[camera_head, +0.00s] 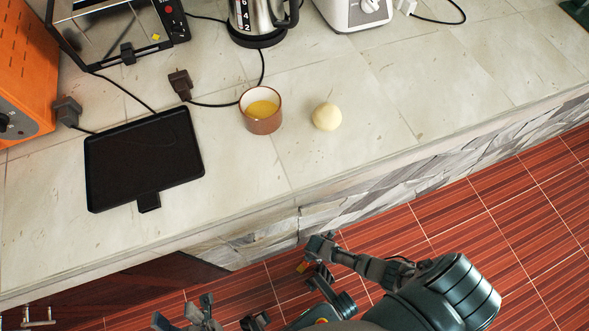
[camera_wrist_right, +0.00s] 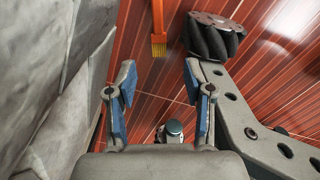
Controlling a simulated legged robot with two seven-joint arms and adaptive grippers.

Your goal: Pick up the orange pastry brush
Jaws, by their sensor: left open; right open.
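The orange pastry brush (camera_wrist_right: 158,22) shows in the right wrist view at the top, against the red floor. Its orange handle runs up out of the frame and its yellow bristles point down toward my right gripper (camera_wrist_right: 159,80). The right gripper is open and empty, with its blue-padded fingers apart. The brush shows beyond the fingertips and apart from them. I cannot make out the brush clearly in the head view. My left gripper (camera_head: 184,316) is open at the bottom edge of the head view, in front of the counter.
The stone counter (camera_head: 420,95) holds a black tray (camera_head: 145,160), a cup with yellow liquid (camera_head: 262,110), a pale ball (camera_head: 327,117), a kettle (camera_head: 262,18) and appliances with cords. The counter's stone side (camera_wrist_right: 50,80) rises close left of the right gripper. A dark wheel (camera_wrist_right: 215,36) stands at right.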

